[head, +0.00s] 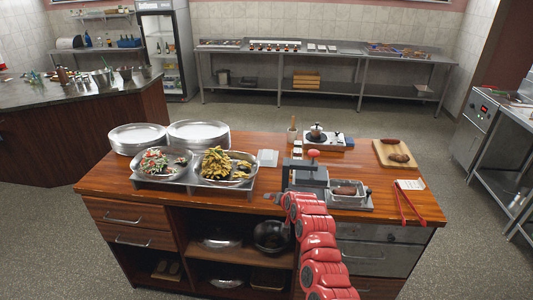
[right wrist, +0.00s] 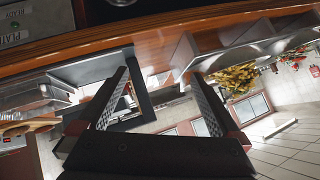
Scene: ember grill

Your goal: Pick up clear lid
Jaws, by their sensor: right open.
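No separate clear lid can be made out with certainty. A see-through cover or container side shows at the left of the right wrist view (right wrist: 38,95); I cannot tell whether it is a lid. In the head view, small metal containers (head: 347,190) stand at the counter's front right, with brown food in one. My right gripper (head: 274,197) is at the counter's front edge, left of these containers and beside the grey press. In the right wrist view its two fingers (right wrist: 160,100) are spread, with nothing held between them. My left gripper is out of view.
A metal tray (head: 190,184) holds plates of salad and fries left of my gripper. The grey press (head: 307,174) with a red knob stands close behind it. Red tongs (head: 408,205) lie at the right. Plate stacks (head: 138,136) stand back left. Pans sit on the open shelf below.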

